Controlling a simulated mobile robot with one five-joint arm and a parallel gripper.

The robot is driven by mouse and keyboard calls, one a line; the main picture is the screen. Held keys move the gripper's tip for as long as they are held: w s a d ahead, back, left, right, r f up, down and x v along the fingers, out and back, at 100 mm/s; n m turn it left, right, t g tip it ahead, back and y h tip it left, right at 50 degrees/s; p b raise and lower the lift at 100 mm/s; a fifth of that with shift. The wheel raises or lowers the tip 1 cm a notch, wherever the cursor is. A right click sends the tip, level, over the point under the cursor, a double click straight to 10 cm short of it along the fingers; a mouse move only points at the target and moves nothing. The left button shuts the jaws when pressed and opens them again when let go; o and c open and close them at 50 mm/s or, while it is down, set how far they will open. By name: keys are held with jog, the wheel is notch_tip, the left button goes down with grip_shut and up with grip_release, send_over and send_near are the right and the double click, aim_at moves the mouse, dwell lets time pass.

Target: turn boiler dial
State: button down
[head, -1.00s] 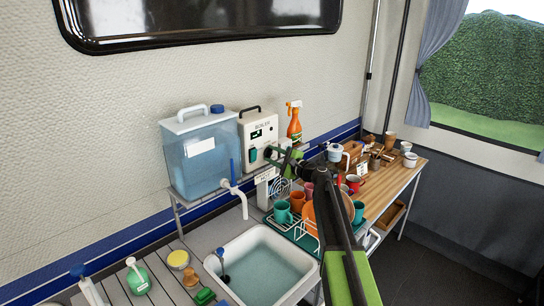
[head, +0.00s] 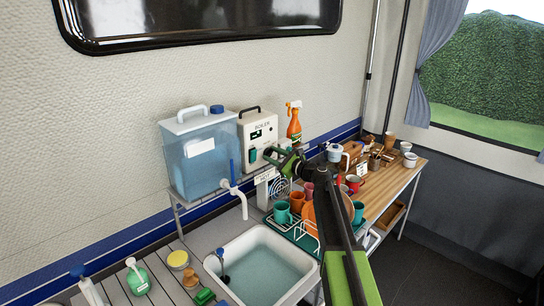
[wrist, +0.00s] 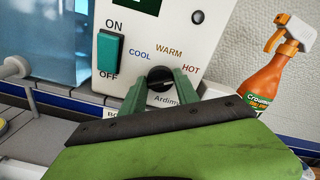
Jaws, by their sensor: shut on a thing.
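The white boiler (head: 258,128) stands on the shelf by the wall, with its front panel facing me. In the wrist view its black dial (wrist: 160,76) sits below the words COOL, WARM and HOT. My gripper (wrist: 160,84) is shut on the dial, with a green finger on each side of it. The dial's exact pointing direction is hard to tell. In the head view my gripper (head: 268,152) is at the lower right of the boiler front and hides the dial.
A green ON/OFF switch (wrist: 110,52) is left of the dial. An orange spray bottle (head: 294,124) stands right of the boiler, and a blue water tank (head: 205,160) left. Below are a sink (head: 262,272) and a dish rack (head: 300,235) with cups.

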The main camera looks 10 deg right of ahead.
jog(key=shift+a, duration=0.1)
jog(key=c, duration=0.9)
grip_release()
jog(key=v, duration=1.7)
jog(key=shift+s, duration=0.25)
